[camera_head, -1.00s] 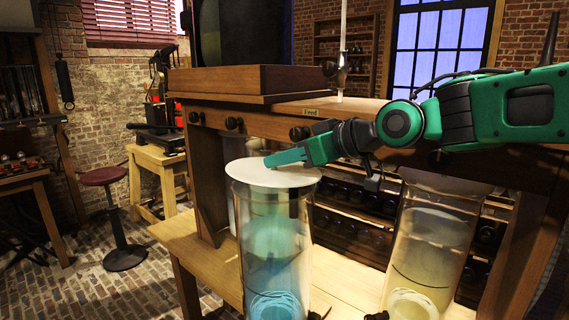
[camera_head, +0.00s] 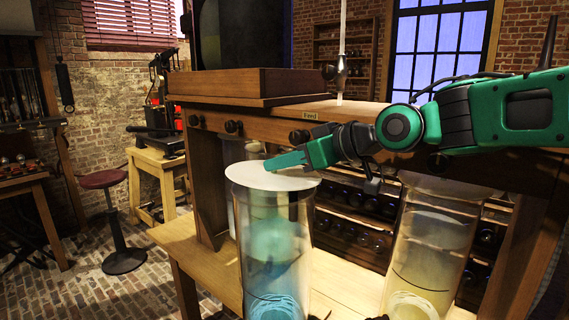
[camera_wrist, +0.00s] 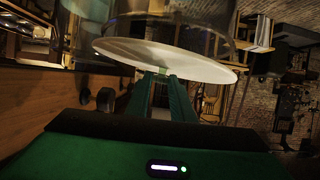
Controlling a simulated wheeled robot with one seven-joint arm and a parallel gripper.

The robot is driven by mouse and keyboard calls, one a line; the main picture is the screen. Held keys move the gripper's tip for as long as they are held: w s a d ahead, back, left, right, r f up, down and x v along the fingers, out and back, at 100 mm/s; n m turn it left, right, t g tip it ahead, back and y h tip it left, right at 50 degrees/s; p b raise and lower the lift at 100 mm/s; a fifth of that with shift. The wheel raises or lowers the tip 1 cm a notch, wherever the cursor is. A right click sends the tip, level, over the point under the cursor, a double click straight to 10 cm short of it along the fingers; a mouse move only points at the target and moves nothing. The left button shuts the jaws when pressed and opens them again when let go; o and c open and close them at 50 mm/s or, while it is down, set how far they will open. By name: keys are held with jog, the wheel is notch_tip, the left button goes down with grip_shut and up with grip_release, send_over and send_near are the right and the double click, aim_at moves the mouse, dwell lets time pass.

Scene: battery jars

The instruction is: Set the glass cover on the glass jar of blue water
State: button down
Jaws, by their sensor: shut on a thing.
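The glass cover (camera_head: 262,176) is a pale round disc at the top of the glass jar of blue water (camera_head: 275,245) in the head view. My gripper (camera_head: 285,161) is shut on the cover from its right side. In the wrist view the cover (camera_wrist: 165,59) extends beyond the fingers (camera_wrist: 163,90), with jar glass showing past it. The cover spans the jar's mouth, shifted slightly left in the head view. I cannot tell whether it rests on the rim or hovers just above. The fingertips' exact grip is partly hidden.
A second glass jar with yellowish liquid (camera_head: 428,255) stands to the right, below my arm. Both jars stand on a wooden bench (camera_head: 345,280). A wooden cabinet with drawer knobs (camera_head: 262,127) rises behind them. A stool (camera_head: 115,222) stands on the brick floor at left.

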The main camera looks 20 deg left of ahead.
jog(key=shift+f, duration=0.65)
jog(key=shift+r, duration=0.8)
dwell(0.4)
jog(key=shift+f, duration=0.8)
dwell(0.8)
jog(key=c, duration=1.8)
grip_release()
jog(key=shift+d, duration=0.1)
jog(key=shift+v, duration=5.4)
jog(key=shift+s, duration=0.15)
